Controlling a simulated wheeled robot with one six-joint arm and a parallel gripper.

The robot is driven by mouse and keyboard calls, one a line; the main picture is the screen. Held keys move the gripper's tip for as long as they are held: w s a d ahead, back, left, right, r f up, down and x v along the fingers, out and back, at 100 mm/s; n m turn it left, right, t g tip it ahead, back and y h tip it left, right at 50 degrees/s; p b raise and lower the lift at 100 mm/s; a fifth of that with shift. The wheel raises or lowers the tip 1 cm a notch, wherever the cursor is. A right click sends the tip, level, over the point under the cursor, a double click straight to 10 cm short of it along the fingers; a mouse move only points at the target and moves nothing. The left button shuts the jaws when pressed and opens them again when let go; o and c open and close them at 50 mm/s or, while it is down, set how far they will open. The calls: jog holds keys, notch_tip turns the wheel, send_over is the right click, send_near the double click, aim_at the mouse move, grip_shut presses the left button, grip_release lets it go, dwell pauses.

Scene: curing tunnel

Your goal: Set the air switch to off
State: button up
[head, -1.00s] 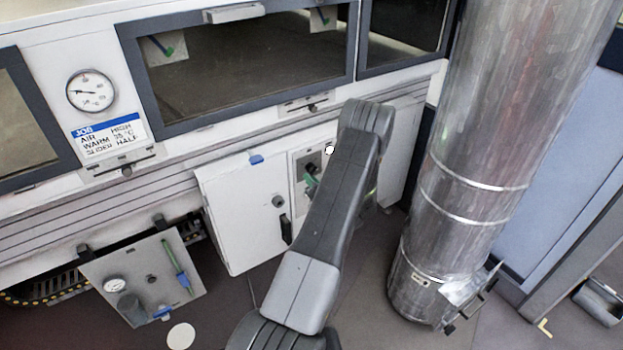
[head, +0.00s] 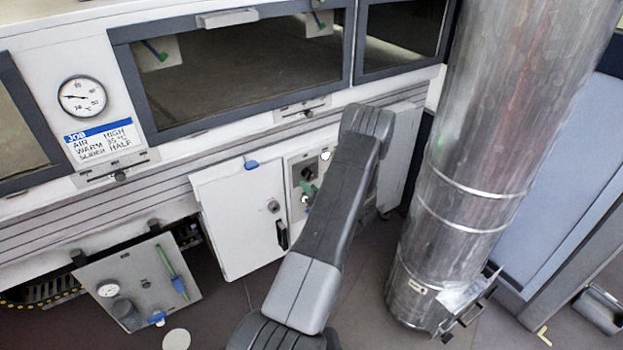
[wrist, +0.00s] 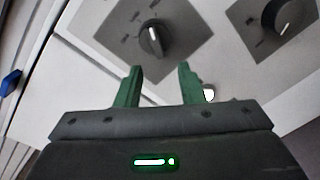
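The wrist view shows a dark rotary knob (wrist: 152,40) with a pale pointer line, on a grey plate with small marks around it. The marks are too blurred to read, so I cannot confirm it is the air switch. The pointer stands nearly upright in that picture. In the head view the knob (head: 307,173) sits on the small panel (head: 295,163) beside my arm. My gripper (wrist: 160,68) has two green fingers, open and empty, pointing at the knob's lower side with a gap to it. In the head view the green fingers (head: 309,190) show just below the knob, partly behind my arm.
A second dark knob (wrist: 283,17) stands to the right on its own plate. A white cabinet door (head: 238,220) is left of the panel. A large metal duct (head: 465,180) rises to the right. A job card (head: 100,141) reads AIR HIGH, WARM 35 °C, SLIDER HALF.

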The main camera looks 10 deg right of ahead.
jog(key=shift+o, duration=0.2)
jog(key=shift+a+f, duration=0.15)
jog(key=shift+f, duration=0.3)
jog(key=b+v, duration=0.2)
jog(key=v, duration=1.2)
jog(key=shift+s+f, duration=0.15)
jog(key=shift+f, duration=0.1)
dwell(0.5)
jog(key=v, duration=1.4)
jog(key=shift+b, duration=0.4)
